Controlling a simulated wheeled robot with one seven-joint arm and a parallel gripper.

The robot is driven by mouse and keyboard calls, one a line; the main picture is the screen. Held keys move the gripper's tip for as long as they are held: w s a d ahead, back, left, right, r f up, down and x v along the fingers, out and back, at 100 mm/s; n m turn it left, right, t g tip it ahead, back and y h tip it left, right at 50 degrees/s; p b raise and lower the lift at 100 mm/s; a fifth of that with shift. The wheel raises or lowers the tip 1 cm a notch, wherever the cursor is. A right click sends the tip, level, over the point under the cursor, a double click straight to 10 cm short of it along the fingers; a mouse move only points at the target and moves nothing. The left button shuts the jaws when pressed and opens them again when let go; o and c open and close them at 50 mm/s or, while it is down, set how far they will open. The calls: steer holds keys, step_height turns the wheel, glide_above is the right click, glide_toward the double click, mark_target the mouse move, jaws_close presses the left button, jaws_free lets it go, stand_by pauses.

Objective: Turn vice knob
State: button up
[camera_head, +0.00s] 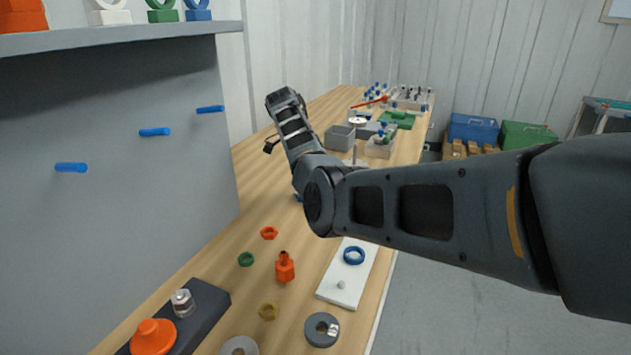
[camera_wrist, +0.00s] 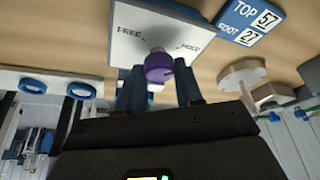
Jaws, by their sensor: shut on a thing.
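The vice knob (camera_wrist: 158,68) is purple and round. It stands out from a white plate (camera_wrist: 125,42) marked FREE on its left and HOLD on its right in the wrist view. My gripper (camera_wrist: 158,73) has one dark blue finger on each side of the knob and is shut on it. The knob's pointer cannot be made out. In the head view my arm hides the knob, and I cannot make out the gripper's fingers there.
A blue sign (camera_wrist: 250,18) reading TOP 57, FOOT 27 and a pale round stand (camera_wrist: 241,76) are near the plate. Bins (camera_head: 340,138) and a green tray (camera_head: 397,120) sit farther along the wooden bench (camera_head: 258,165). Loose nuts and rings, including a green one (camera_head: 246,259), lie nearer.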

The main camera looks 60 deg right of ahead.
steer(key=shift+m+g+y+b, duration=0.3)
steer(key=shift+m+y+b, duration=0.1)
steer(key=shift+m+b, duration=0.65)
steer(key=shift+m, duration=0.25)
steer(key=o, duration=1)
steer(key=shift+o, duration=0.2)
steer(key=shift+r, duration=0.1)
steer(key=v, duration=0.7)
steer(key=shift+r, duration=0.3)
